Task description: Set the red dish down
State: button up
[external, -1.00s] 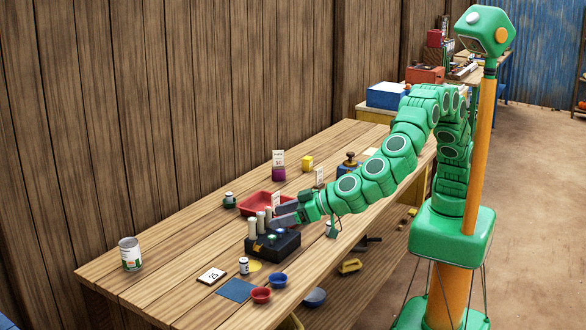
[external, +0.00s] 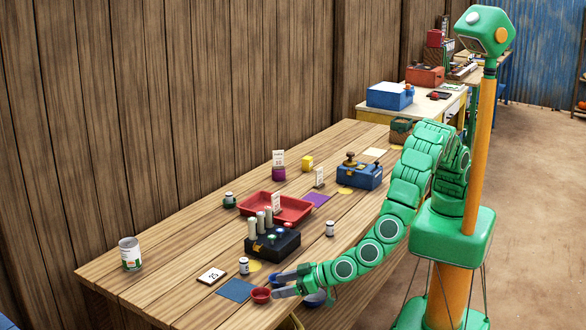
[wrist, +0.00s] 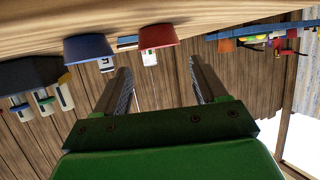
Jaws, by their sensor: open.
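The red dish (external: 261,296) sits upright on the table near its front edge. It also shows in the upside-down wrist view (wrist: 144,39). My gripper (external: 273,284) is open and empty, low over the table just right of the red dish. In the wrist view the dish appears between the lines of the two fingers (wrist: 159,66), beyond their tips. I cannot tell whether a finger touches it. The blue dish (wrist: 88,47) is beside the red one; in the external view my gripper partly hides it.
A blue mat (external: 236,290) lies left of the red dish, with a number card (external: 211,275) beyond it. A jar (external: 244,266) and a black box with pillars (external: 273,243) stand behind. A can (external: 131,254) stands at the left end.

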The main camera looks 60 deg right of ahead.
aim_at(253, 292)
jog(key=shift+f+x, duration=0.25)
jog(key=shift+x, duration=1.7)
jog(key=shift+f+x, duration=0.25)
jog(key=shift+x, duration=1.7)
jog(key=shift+s+d, duration=0.15)
jog(key=shift+s, duration=0.05)
jog(key=c, duration=0.9)
jog(key=shift+r, duration=0.5)
notch_tip(253, 292, up, 2)
jog(key=shift+r, duration=0.2)
jog(key=s+d+r, duration=0.2)
jog(key=d+r, duration=0.1)
jog(key=d, duration=0.1)
jog(key=s+d+r, duration=0.2)
jog(key=d+r, duration=0.1)
jog(key=d, duration=0.1)
jog(key=s+d+r, duration=0.2)
jog(key=d+r, duration=0.1)
jog(key=d, duration=0.1)
jog(key=shift+s+d+r, duration=0.1)
jog(key=shift+s+r, duration=0.3)
